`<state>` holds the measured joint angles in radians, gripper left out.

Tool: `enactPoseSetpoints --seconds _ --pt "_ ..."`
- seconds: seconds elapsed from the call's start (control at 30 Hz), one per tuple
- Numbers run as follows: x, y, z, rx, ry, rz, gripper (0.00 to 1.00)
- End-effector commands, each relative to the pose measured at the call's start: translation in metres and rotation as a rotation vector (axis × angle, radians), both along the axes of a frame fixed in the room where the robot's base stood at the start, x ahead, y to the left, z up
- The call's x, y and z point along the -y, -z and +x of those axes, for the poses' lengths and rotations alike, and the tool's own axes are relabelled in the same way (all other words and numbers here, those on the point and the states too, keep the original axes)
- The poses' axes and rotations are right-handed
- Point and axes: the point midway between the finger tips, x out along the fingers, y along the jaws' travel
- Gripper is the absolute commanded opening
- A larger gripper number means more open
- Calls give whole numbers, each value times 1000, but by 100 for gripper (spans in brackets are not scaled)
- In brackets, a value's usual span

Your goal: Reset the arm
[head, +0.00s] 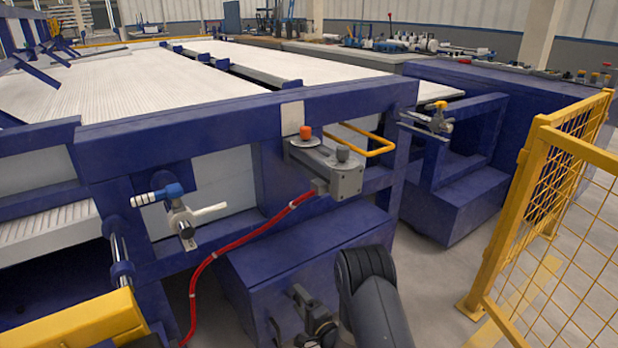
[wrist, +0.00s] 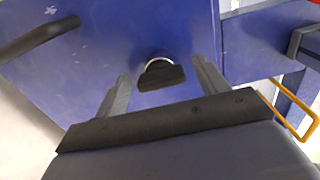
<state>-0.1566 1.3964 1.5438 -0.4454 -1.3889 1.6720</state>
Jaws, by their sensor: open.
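My gripper (wrist: 161,67) shows in the wrist view with its two grey fingers spread apart and nothing held between them. Beyond and between the fingers is a small dark piece with a pale curved rim (wrist: 160,74), against a blue surface (wrist: 90,55). I cannot tell how far it is from the fingertips. In the head view my dark arm (head: 372,298) rises at the bottom centre, in front of a blue box-shaped base (head: 270,265). I cannot clearly make out the fingers there. No loose pipe is seen in the gripper.
A blue machine frame (head: 240,122) with a ribbed white bed (head: 200,80) fills the left and middle. A grey control box (head: 328,168) with a red hose (head: 235,245) hangs on it. A yellow mesh fence (head: 560,190) stands right; grey floor (head: 440,290) is open between.

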Motion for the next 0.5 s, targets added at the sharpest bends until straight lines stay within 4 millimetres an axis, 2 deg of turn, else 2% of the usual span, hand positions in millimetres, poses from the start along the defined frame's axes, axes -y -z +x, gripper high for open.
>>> enactPoseSetpoints --seconds 0.1,0.5 --pt "-9 0 12 4 -2 0 69" --pt "-7 0 10 32 0 -48 69"
